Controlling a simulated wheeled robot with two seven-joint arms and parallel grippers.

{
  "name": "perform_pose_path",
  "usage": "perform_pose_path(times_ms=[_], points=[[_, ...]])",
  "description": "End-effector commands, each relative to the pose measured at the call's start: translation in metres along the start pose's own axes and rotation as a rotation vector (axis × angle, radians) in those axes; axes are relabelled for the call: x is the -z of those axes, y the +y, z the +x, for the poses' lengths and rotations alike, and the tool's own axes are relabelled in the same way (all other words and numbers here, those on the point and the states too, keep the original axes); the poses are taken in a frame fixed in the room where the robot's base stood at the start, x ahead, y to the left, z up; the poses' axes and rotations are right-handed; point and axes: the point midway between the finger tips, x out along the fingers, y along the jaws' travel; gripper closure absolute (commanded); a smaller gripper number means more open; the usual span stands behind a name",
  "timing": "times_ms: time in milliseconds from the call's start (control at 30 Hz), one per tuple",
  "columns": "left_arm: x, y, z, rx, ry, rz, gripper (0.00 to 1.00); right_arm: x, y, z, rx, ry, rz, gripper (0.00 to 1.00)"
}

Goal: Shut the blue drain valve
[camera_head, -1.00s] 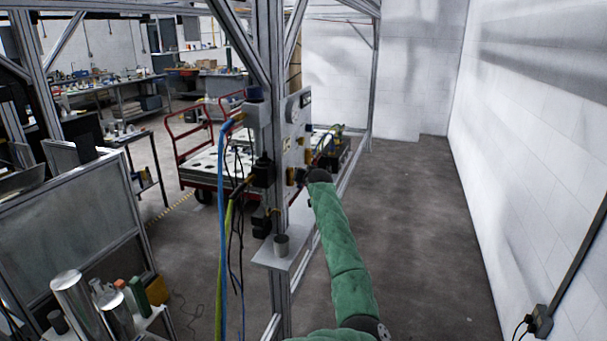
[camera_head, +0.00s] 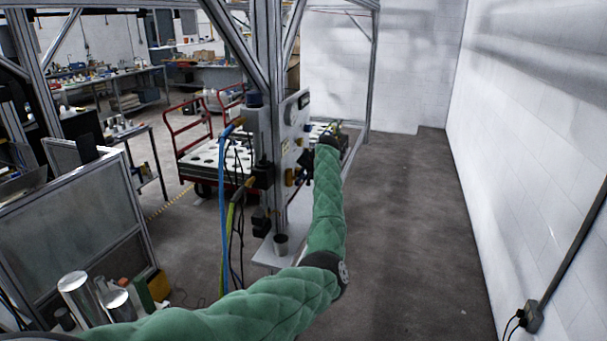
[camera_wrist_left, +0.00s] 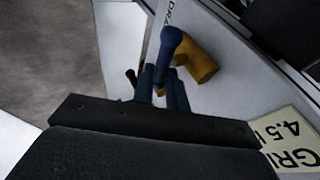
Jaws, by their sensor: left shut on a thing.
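The blue drain valve shows in the left wrist view as a blue handle (camera_wrist_left: 172,44) beside a brass-coloured elbow body (camera_wrist_left: 198,62) on a pale panel (camera_wrist_left: 222,100). My left gripper (camera_wrist_left: 166,82) is shut on the blue handle, whose rounded end stands out past the fingers. In the head view my green left arm reaches up to the panel (camera_head: 290,135) on the gantry post. There the gripper is small and dark at the panel's face, and the valve cannot be made out. My right gripper is not in view.
Blue and yellow hoses (camera_head: 222,220) hang left of the post. A red-framed cart (camera_head: 205,158) stands behind. The floor (camera_head: 420,220) right of my arm is clear.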

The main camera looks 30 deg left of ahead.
Motion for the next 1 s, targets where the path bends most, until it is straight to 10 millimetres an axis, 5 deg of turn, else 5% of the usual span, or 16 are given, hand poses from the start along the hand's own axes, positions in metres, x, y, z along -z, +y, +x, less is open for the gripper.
perform_pose_path(times_ms=[767, 800, 867, 1000], points=[[0.0035, -0.0015, -0.0004, -0.010, -0.074, 0.050, 1.00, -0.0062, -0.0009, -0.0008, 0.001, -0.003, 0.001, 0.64], [0.0035, -0.0014, -0.0004, -0.010, -0.074, 0.050, 0.78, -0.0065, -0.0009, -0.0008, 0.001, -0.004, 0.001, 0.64], [0.0033, -0.0012, -0.0002, -0.011, -0.074, 0.050, 0.66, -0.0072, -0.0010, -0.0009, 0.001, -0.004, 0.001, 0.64], [0.0027, -0.0004, 0.0005, -0.011, -0.076, 0.051, 0.64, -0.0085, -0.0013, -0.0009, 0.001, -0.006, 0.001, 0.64]])
